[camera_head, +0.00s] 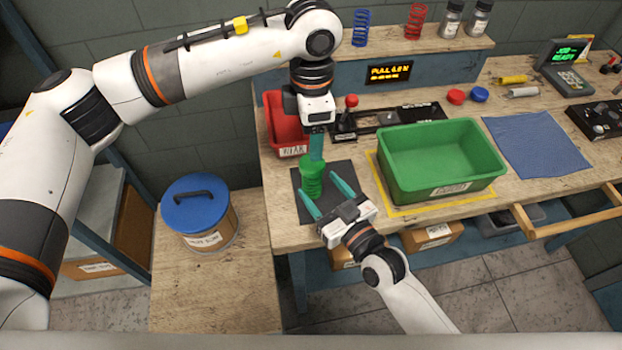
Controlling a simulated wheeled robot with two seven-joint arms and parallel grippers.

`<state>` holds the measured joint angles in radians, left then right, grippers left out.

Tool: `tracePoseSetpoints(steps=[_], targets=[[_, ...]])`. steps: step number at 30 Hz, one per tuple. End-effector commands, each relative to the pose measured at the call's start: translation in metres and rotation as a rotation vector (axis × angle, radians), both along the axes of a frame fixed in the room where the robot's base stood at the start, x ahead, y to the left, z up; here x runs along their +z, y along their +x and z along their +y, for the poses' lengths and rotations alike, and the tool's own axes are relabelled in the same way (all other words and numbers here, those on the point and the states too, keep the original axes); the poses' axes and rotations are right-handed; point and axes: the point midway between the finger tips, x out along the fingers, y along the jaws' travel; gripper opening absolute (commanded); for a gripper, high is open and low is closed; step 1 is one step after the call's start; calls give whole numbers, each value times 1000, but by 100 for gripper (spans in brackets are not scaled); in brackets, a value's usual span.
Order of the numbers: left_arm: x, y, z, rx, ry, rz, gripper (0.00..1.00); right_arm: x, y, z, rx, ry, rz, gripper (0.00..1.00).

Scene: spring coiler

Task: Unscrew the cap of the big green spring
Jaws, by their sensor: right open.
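The big green spring (312,187) stands upright on a dark mat (345,168) near the table's left front edge. Its green cap (311,164) is on top. My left gripper (316,158) points down from above, its teal fingers right at the cap. The fingers overlap in this view, so whether they grip the cap cannot be told. My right gripper (325,195) comes in from the front right, with its two teal fingers spread apart. The spring's lower part lies between or just beyond those fingertips; contact is not clear.
A green bin (440,185) stands right of the mat on a yellow-marked area. A red bin (285,122) and a black lever device (385,122) are behind. A blue cloth (538,145) lies at right. A blue-lidded drum (198,205) stands at left.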

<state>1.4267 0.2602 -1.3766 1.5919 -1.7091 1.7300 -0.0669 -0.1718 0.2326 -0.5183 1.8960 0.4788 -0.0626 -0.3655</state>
Motion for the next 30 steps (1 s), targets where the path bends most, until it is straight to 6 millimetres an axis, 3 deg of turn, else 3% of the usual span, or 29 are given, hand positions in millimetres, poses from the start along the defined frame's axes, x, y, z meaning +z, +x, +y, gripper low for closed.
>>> tracePoseSetpoints(steps=[3, 9, 20, 30], targets=[[0, 0, 0, 0, -1, 0, 64, 1, 17, 12, 0, 2, 0, 62], [0, 0, 0, -1, -1, 1, 64, 0, 32, 22, 0, 0, 0, 62], [0, 0, 0, 0, -1, 1, 64, 0, 36, 24, 1, -1, 1, 62], [0, 0, 0, 0, -1, 1, 64, 0, 35, 24, 0, -1, 1, 7]])
